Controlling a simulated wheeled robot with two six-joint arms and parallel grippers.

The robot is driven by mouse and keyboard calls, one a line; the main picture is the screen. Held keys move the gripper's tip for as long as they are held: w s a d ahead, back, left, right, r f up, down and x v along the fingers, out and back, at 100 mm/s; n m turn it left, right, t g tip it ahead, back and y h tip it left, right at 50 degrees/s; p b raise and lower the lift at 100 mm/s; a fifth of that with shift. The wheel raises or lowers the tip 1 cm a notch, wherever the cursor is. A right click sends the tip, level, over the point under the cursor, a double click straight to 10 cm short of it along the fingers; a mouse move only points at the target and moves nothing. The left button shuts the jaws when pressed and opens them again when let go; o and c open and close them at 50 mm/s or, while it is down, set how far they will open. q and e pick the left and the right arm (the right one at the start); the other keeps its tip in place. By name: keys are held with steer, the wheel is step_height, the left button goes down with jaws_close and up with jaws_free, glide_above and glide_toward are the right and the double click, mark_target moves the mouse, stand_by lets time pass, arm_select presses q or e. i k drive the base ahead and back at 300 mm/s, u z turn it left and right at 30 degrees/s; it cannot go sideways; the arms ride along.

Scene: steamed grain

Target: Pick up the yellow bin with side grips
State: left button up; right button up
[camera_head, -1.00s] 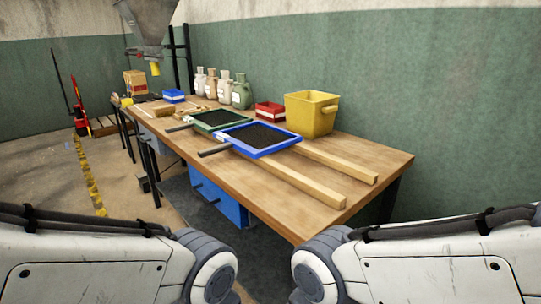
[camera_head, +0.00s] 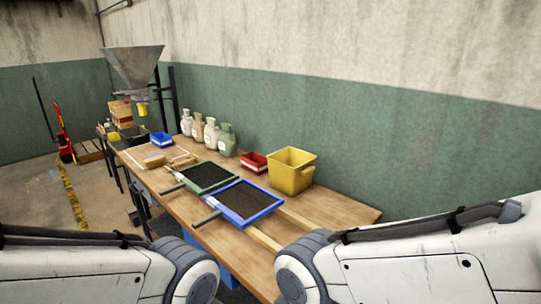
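The yellow bin (camera_head: 290,172) stands upright on the wooden workbench (camera_head: 327,205), against the green wall side. It is open at the top, and a grip sticks out on its right side. Its far left side is hidden, so I cannot see a second grip. My two arms come in from the lower left and lower right, showing only white links and grey joints. Neither gripper is in view, and nothing of mine touches the bin.
A blue-framed sieve (camera_head: 243,203) and a green-framed sieve (camera_head: 208,177) lie left of the bin. Several jugs (camera_head: 211,133) line the wall. A hopper (camera_head: 134,67) stands at the far end. The bench right of the bin is mostly clear.

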mark_target(291, 170)
steer(key=z, duration=0.05)
steer(key=k, duration=0.55)
steer(key=u, duration=0.85)
steer(key=i, duration=0.65)
steer(key=u, duration=0.6)
steer(key=i, duration=0.7)
steer(key=z, duration=0.65)
steer(key=i, duration=0.8)
steer(key=z, duration=0.75)
